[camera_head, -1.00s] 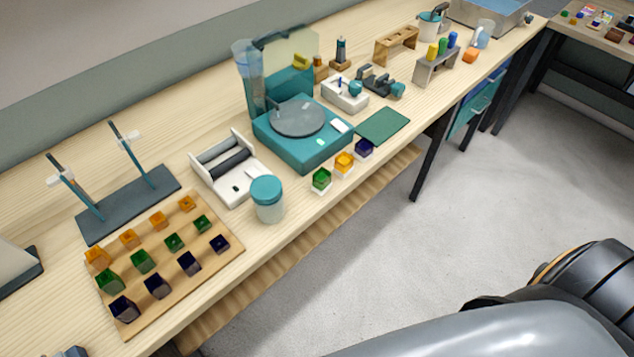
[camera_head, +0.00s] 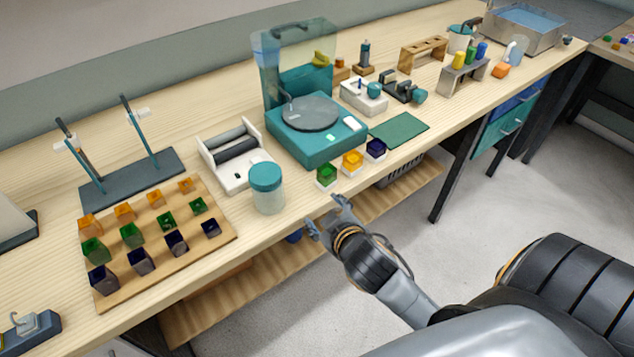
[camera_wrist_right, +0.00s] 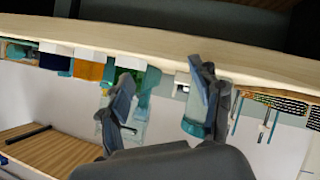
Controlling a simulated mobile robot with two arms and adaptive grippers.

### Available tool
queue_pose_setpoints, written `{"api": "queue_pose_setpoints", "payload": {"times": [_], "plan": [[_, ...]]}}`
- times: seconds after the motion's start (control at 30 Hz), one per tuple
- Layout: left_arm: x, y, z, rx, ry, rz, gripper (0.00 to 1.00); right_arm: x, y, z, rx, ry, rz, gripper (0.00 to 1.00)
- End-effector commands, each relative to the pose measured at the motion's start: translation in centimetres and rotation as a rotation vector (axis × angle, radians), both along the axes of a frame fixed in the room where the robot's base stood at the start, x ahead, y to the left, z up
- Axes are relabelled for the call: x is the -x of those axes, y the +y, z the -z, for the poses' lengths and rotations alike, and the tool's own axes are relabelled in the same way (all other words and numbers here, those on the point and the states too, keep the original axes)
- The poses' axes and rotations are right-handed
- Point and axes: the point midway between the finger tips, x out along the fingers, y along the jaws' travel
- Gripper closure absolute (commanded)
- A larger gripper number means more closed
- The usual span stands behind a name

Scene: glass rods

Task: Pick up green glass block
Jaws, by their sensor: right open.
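A green glass block (camera_head: 326,173) sits on a small white base near the front edge of the bench. An orange glass block (camera_head: 352,159) and a dark blue one (camera_head: 376,147) stand in line with it. More green blocks (camera_head: 131,235) stand in the middle row of a wooden board (camera_head: 200,254) at left. My right gripper (camera_head: 327,214) is open and empty, off the front edge, just in front of the nearest green block and apart from it. In the wrist view, my open fingers (camera_wrist_right: 160,84) point toward the bench edge; a finger partly covers the green block's area. My left gripper is out of view.
A teal-lidded jar (camera_head: 267,190) stands close left of the green block. A teal device with a round plate (camera_head: 311,113) stands behind it, and a green mat (camera_head: 399,129) lies to the right.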

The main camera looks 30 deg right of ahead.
Motion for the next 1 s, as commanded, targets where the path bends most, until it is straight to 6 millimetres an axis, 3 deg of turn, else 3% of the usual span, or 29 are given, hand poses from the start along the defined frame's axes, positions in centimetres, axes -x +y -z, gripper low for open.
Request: {"api": "queue_pose_setpoints", "payload": {"times": [0.03,0.17,0.3,0.4,0.5,0.63,0.77,0.87,1.0], "plan": [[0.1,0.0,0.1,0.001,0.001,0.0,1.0,-1.6,-0.2,-2.7,0.05,-0.1,-0.03,0.36],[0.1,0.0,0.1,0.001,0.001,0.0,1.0,-4.8,0.3,-9.3,0.175,-0.348,-0.124,0.36],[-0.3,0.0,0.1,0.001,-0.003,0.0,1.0,-6.9,2.9,-17.2,0.357,-0.647,-0.297,0.36],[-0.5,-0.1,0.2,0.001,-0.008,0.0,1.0,-6.9,6.2,-22.3,0.524,-0.861,-0.477,0.36],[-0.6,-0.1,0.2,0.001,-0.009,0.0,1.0,-5.7,10.0,-25.4,0.705,-1.031,-0.692,0.36],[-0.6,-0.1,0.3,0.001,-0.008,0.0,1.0,-3.5,14.3,-25.8,0.958,-1.16,-1.008,0.36],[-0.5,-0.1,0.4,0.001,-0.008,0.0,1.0,-2.0,16.1,-22.8,1.225,-1.156,-1.349,0.36],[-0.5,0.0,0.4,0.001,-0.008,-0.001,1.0,-1.6,15.1,-19.4,1.428,-1.046,-1.61,0.36],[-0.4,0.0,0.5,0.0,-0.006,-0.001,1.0,-2.3,9.8,-14.8,1.681,-0.718,-1.935,0.36]]}}
